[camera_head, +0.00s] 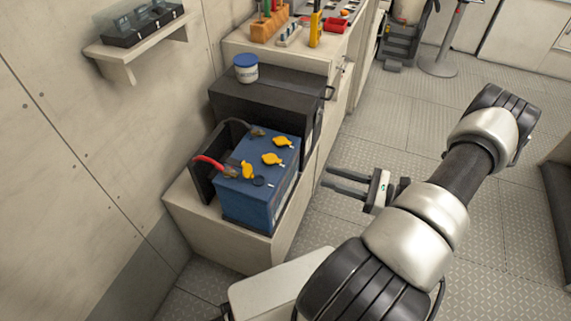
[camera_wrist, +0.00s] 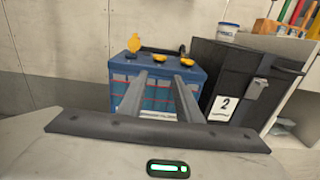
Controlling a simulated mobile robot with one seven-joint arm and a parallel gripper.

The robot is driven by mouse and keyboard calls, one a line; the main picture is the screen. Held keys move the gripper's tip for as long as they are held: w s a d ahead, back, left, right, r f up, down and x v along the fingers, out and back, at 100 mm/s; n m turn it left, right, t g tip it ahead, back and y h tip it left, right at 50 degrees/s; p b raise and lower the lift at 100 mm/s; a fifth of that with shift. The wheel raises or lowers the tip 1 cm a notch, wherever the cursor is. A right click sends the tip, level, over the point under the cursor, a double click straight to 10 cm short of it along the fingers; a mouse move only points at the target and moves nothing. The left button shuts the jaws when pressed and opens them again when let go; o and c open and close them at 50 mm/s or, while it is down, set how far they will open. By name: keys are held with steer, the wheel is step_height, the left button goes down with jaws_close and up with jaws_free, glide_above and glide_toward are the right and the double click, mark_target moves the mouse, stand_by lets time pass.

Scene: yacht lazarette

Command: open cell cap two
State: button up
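A blue battery (camera_head: 250,205) stands on a low ledge against the wall. On its top are three yellow cell caps. The nearest cap (camera_head: 247,170) is flipped up beside a dark round opening (camera_head: 259,182); it stands upright in the wrist view (camera_wrist: 134,43). The middle cap (camera_head: 272,159) and the farthest cap (camera_head: 283,141) lie flat and closed; they also show in the wrist view (camera_wrist: 160,57) (camera_wrist: 187,62). No cap numbers are readable. My gripper (camera_head: 327,179) is open and empty, right of the battery and apart from it. Its fingers (camera_wrist: 160,76) point towards the battery.
Red (camera_head: 208,161) and dark (camera_head: 258,132) cable ends sit on the battery's top. A black case (camera_head: 268,100) labelled 2 (camera_wrist: 224,108) stands behind, with a blue-lidded tub (camera_head: 246,70) on it. The floor (camera_head: 385,130) right of the ledge is clear.

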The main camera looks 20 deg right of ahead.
mark_target(277, 160)
steer(key=b+x, duration=0.1)
steer(key=x, duration=1.4)
steer(key=shift+d, duration=0.1)
jaws_close()
